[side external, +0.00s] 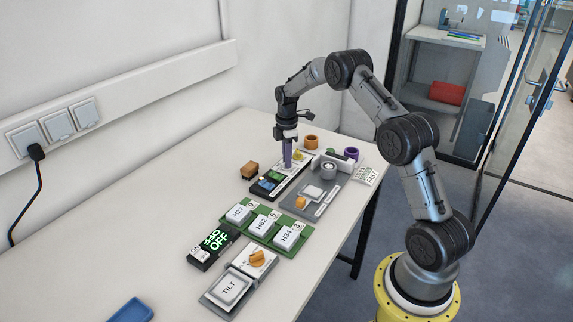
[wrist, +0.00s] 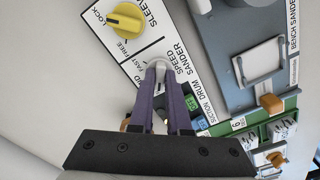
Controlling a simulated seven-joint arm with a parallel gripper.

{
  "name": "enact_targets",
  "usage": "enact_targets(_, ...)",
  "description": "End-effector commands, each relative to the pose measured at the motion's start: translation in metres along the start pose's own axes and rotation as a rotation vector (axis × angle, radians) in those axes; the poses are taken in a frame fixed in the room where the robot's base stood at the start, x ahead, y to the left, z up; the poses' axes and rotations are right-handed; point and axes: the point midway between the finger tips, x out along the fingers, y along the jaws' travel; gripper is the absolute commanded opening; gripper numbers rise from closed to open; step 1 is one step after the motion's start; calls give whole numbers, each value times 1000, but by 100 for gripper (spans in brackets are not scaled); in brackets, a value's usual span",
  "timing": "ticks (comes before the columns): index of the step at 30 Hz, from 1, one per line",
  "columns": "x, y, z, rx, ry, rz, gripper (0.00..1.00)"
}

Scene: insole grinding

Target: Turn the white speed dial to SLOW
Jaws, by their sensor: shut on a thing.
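The white speed dial (wrist: 157,63) sits on the white SPEED panel (wrist: 136,77) of the drum sander in the wrist view. My gripper (wrist: 158,70) has its purple fingers closed around the dial's grip. FAST is printed left of the dial; the fingers cover part of the panel, and I cannot read SLOW or tell exactly where the dial points. In the side view my gripper (side external: 287,164) points straight down onto the drum sander's panel, and the dial is hidden at its tips.
A yellow LOCK/FREE knob (wrist: 125,19) stands close by on the same panel. The grey bench sander (side external: 322,190) is to the right.

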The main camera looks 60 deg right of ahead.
Motion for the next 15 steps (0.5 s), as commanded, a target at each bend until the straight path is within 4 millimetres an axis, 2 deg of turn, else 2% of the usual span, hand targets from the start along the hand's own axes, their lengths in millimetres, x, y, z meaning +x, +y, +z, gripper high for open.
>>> enact_targets(1,0,0,0,-38,-1,-1,0)
enact_targets(2,0,0,0,-40,-1,-1,19)
enact_targets(5,0,0,0,-36,-1,-1,37)
enact_targets(15,-2,0,0,-33,0,1,38)
